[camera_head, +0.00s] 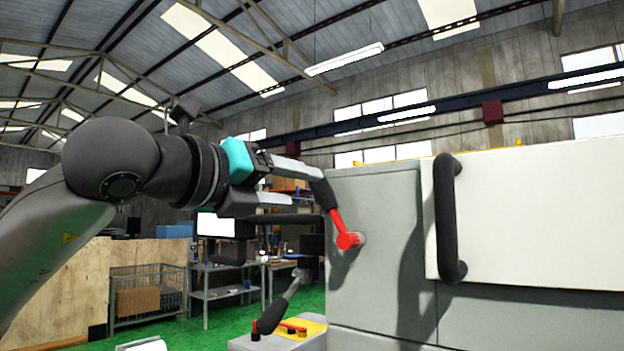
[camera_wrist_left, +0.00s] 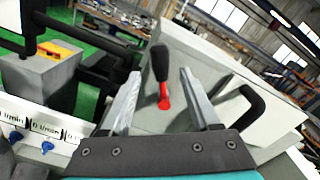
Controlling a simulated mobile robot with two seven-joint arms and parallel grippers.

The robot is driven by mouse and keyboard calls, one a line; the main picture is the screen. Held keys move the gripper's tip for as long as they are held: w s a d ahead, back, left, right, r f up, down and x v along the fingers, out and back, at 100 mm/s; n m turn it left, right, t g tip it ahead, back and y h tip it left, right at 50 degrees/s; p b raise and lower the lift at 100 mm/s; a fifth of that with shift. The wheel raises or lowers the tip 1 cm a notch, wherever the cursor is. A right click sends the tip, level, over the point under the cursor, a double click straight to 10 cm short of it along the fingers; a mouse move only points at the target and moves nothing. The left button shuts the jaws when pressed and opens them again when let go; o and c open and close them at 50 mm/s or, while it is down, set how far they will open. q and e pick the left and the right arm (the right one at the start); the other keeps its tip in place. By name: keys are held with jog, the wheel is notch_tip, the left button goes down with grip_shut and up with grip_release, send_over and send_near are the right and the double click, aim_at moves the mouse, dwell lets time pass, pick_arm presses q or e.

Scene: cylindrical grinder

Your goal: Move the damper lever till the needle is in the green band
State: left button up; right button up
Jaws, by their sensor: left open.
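The damper lever (camera_head: 337,222) has a red arm and hub and a black grip, on the grey side of the machine cabinet (camera_head: 375,275). Its grip points up and to the left in the head view. My left gripper (camera_head: 303,186) is open beside the grip. In the left wrist view, the lever's black grip (camera_wrist_left: 160,63) appears between the two spread fingers (camera_wrist_left: 160,75), with gaps on both sides. Whether either finger touches it, I cannot tell. No needle or green band can be made out. My right gripper is not in view.
A white panel with a black bar handle (camera_head: 447,218) is right of the lever. White plates marked l/min (camera_wrist_left: 42,128) with blue knobs show at lower left in the wrist view.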

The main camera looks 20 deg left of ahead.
aim_at(317, 191)
pick_arm(q)
jog(key=p+x, duration=0.1)
jog(key=x, duration=0.4)
grip_shut()
dwell(0.5)
dwell(0.9)
